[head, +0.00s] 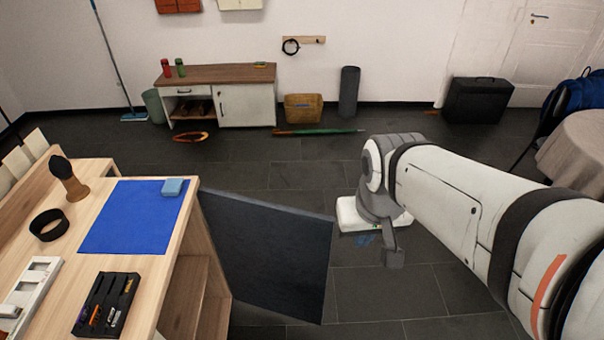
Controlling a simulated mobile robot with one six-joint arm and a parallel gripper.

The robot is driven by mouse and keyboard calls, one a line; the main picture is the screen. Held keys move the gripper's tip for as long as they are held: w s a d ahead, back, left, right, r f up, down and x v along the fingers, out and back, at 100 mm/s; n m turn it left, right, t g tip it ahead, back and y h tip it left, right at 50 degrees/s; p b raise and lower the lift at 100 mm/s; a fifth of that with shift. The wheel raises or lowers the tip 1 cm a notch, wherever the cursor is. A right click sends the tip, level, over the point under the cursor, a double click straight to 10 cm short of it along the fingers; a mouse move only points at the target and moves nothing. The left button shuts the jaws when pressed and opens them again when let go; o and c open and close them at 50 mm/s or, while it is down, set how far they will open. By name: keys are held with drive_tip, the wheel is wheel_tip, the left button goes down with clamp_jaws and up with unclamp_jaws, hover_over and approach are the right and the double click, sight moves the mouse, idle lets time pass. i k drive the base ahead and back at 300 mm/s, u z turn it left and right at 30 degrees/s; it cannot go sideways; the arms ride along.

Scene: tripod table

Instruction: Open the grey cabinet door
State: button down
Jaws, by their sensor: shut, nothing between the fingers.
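The grey cabinet door (265,255) is a flat dark panel at the lower middle of the head view. It stands swung out from the light wooden cabinet (187,265), whose shelf inside shows through the opening. No handle shows on the face I see. My gripper (393,258) hangs at the end of my white arm, right of the door's free edge. A gap of dark floor shows between them in the picture, and I see no contact. Its fingers are small and seen closed together, with nothing held.
The cabinet top holds a blue mat (130,225), a light blue block (173,187), a brush (68,178), a black ring (47,224) and a black tray (106,304). Floor right of the door is clear.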

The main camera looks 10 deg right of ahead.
sight(274, 258)
drive_tip(key=u, duration=0.05)
drive_tip(key=k, duration=1.25)
drive_tip(key=z, duration=0.55)
drive_tip(key=i, duration=1)
drive_tip(key=z, duration=0.1)
